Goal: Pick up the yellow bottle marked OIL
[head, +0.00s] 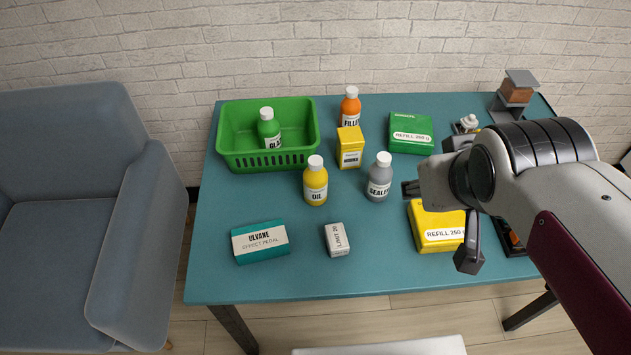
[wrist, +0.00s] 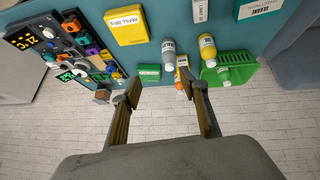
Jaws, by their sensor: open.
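The yellow bottle marked OIL (head: 316,187) stands upright on the teal table, with a white cap, just in front of the green basket. In the wrist view the yellow bottle (wrist: 207,46) is above and to the right of the fingers. My gripper (head: 440,222) is open and empty above the right half of the table, over the large yellow refill box, well to the right of the bottle. Its two spread fingers also show in the wrist view (wrist: 158,82), with nothing between them in their grasp.
The grey sealer bottle (head: 379,178) stands between the OIL bottle and my gripper. A small yellow box (head: 350,148) is close behind. The green basket (head: 232,160) holds a green bottle. A teal pedal box (head: 260,243) and small white box (head: 337,240) lie in front.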

